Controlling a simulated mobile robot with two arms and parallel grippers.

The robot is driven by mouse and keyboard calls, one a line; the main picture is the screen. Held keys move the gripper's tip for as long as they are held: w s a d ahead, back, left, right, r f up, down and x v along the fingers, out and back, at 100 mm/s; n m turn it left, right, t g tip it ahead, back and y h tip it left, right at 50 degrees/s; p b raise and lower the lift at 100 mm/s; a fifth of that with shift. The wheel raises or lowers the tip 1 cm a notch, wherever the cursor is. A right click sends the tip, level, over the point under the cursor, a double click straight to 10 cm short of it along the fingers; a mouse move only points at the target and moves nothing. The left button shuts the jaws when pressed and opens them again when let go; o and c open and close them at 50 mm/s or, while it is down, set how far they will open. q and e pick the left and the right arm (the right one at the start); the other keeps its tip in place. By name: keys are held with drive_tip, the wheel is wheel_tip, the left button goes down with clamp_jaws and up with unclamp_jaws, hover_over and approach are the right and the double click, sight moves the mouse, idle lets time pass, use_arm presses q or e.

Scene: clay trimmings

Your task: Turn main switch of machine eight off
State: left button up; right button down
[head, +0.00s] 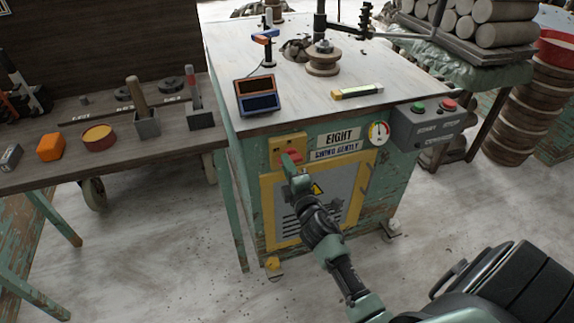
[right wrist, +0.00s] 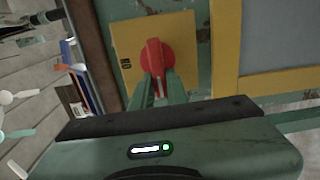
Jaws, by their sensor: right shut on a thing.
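Machine EIGHT (head: 388,165) is a green cabinet with a pale worktop and an EIGHT label (head: 339,138) on its front. Its main switch is a red rotary knob (right wrist: 154,57) on a yellow plate (right wrist: 183,40), left of the label in the head view. My right gripper (head: 291,172) is at the switch, and in the right wrist view its two fingers (right wrist: 157,92) are closed on the knob's grip. A white mark on the grip points toward the gripper. A small dark marking on the plate lies left of the knob there. My left gripper is out of view.
A grey box with green and red buttons (head: 449,105) is on the machine's right corner. A gauge (head: 379,133) sits beside the label. A wooden bench (head: 95,172) with tools and small containers adjoins on the left. Open floor lies in front.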

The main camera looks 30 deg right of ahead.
drive_tip(key=shift+f, duration=0.1)
drive_tip(key=c, duration=1.4)
unclamp_jaws()
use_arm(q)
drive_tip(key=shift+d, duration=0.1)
use_arm(e)
drive_tip(key=shift+s, duration=0.15)
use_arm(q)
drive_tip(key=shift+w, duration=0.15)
use_arm(e)
drive_tip(key=v, duration=0.7)
drive_tip(key=shift+s, duration=0.3)
drive_tip(key=shift+a, duration=0.1)
